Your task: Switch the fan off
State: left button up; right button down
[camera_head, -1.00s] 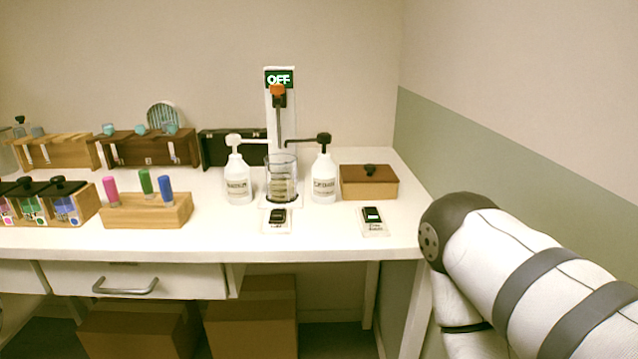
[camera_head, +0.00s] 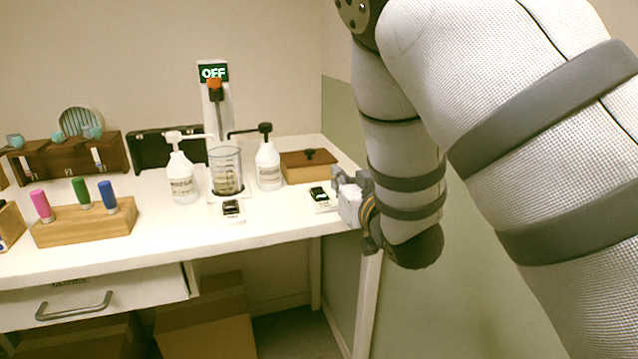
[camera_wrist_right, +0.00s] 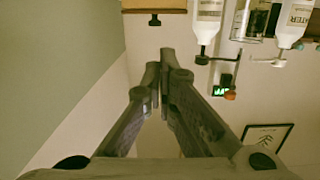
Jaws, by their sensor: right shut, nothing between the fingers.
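A round ribbed pale disc (camera_head: 79,121), which may be the fan, stands at the back left, partly hidden behind a dark wooden rack. Two small black switches on white plates lie near the table's front: a left switch (camera_head: 231,208) and a right switch (camera_head: 319,194). Their labels are too small to read, so I cannot tell which belongs to the fan. My right gripper (camera_head: 341,180) is by the table's right front edge, just right of the right switch. In the right wrist view its fingers (camera_wrist_right: 164,58) are shut and empty. My left gripper is out of view.
A stand with a lit OFF sign (camera_head: 213,72) rises behind a glass beaker (camera_head: 226,170), between two white pump bottles (camera_head: 181,178) (camera_head: 268,165). A brown lidded box (camera_head: 308,167) sits behind the right switch. A wooden block (camera_head: 84,222) holds coloured sticks. A wall closes the right side.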

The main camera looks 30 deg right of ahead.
jog(key=b, duration=0.1)
send_over(322, 195)
jog(key=s, duration=0.1)
jog(key=shift+s+a+f, duration=0.15)
jog(key=shift+s+f, duration=0.05)
jog(key=shift+f, duration=0.75)
jog(key=shift+w+d+f+b, duration=0.1)
jog(key=shift+w+f, duration=0.1)
jog(key=shift+f, duration=0.35)
jog(key=shift+w+d+f+b, duration=0.1)
jog(key=shift+w+f, duration=0.1)
jog(key=shift+f, duration=0.4)
jog(key=shift+w+f+b, duration=0.1)
jog(key=shift+w+f, duration=0.1)
jog(key=shift+f, duration=0.35)
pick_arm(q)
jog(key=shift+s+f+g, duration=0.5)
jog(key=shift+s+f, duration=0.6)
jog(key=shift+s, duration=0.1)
pick_arm(e)
jog(key=shift+w, duration=0.1)
